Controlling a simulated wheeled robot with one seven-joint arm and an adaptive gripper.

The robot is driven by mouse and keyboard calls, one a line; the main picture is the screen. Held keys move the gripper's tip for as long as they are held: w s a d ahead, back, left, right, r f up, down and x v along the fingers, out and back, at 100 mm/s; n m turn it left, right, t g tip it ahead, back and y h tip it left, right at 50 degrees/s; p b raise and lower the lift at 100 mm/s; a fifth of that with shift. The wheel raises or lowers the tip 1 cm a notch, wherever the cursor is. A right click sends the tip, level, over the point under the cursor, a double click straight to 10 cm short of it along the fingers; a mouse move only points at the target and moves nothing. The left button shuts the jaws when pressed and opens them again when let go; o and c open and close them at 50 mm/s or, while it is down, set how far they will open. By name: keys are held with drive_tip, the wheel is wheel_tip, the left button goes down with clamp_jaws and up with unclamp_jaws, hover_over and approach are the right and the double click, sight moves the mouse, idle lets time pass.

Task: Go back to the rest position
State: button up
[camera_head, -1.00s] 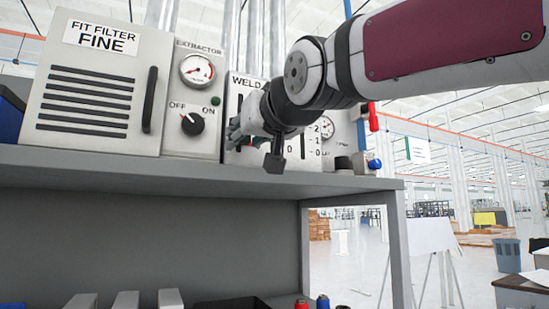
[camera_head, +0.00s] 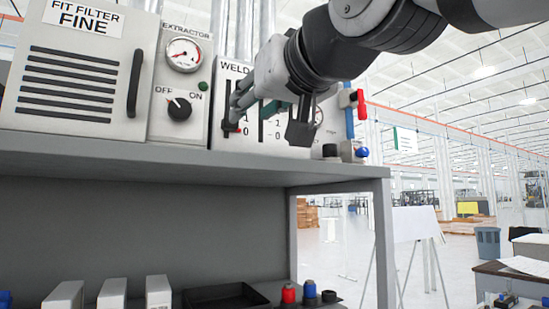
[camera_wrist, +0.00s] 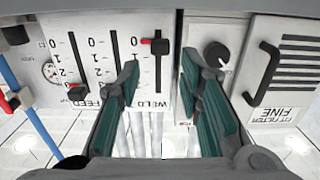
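My gripper (camera_head: 238,108) is in front of the weld feed panel (camera_head: 228,78) in the head view. In the wrist view, my gripper (camera_wrist: 161,68) has its two green-padded fingers apart, with nothing between them. The panel (camera_wrist: 100,60) appears upside down there, with several slots and number scales. One red and black slider handle (camera_wrist: 155,45) is between and beyond the fingertips; another handle (camera_wrist: 77,92) is further left. In the head view, a red handle (camera_head: 230,127) shows just below the fingertips. I cannot tell whether the fingers touch it.
The extractor unit (camera_head: 170,125) with dial and knob, and the filter box (camera_head: 75,80), stand left on the grey shelf (camera_head: 190,160). A red-handled valve on a blue pipe (camera_head: 350,120) stands right. Below are white blocks (camera_head: 112,293), a black tray (camera_head: 225,297) and bottles.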

drive_tip(key=d+f+m+g+h, duration=0.2)
drive_tip(key=d+f+h, duration=0.1)
drive_tip(key=d+f, duration=0.55)
drive_tip(key=d+f+m+g+h, duration=0.1)
drive_tip(key=d+f+h, duration=0.3)
drive_tip(key=f, duration=0.8)
drive_tip(key=s+d+f+m+g, duration=0.1)
drive_tip(key=s+d+f, duration=0.3)
drive_tip(key=f, duration=0.4)
drive_tip(key=s+d+f+m+g+h, duration=0.1)
drive_tip(key=s+d+f+g, duration=0.2)
drive_tip(key=f, duration=0.4)
drive_tip(key=s+d+f+m+g+h, duration=0.1)
drive_tip(key=s+d+f+g, duration=0.1)
drive_tip(key=s+d+f, duration=0.3)
wheel_tip(320, 180, down, 4)
drive_tip(key=shift+s+r+g, duration=0.2)
drive_tip(key=shift+s+g, duration=0.2)
drive_tip(key=shift+s, duration=0.85)
